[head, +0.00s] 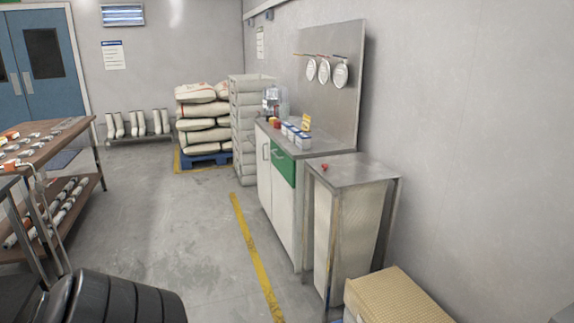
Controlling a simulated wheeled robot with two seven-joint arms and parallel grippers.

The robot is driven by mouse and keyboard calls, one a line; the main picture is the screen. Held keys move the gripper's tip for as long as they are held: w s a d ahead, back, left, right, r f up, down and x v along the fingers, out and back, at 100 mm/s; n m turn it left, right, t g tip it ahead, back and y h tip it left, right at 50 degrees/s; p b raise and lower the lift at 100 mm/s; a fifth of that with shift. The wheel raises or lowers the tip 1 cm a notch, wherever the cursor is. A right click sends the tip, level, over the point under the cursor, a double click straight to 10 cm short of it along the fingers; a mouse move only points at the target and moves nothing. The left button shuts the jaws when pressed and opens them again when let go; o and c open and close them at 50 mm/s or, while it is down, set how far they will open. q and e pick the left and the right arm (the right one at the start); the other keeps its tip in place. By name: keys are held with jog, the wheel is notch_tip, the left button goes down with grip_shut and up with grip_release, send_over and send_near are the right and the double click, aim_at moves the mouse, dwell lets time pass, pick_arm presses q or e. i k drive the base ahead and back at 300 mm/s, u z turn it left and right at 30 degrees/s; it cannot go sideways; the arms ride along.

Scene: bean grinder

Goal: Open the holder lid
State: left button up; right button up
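No part that I can surely name as the holder lid shows in the head view. A tall narrow stand (350,225) with pale side panels and a flat grey metal top (355,170) stands against the right wall. A small red piece (324,167) sits at the left of this top. The top lies level; I cannot tell whether it is a lid. Neither of my grippers is in view.
A cabinet (280,200) with a green drawer front stands behind the stand, with small boxes on its counter. A tan box (398,298) is in front of the stand. A workbench (50,140) is at the left. A dark ribbed object (125,300) fills the lower left. Floor between is clear.

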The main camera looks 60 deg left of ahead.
aim_at(341, 171)
jog(key=u, duration=1.15)
jog(key=k, duration=0.25)
jog(key=u, duration=1.85)
jog(key=i, duration=1.4)
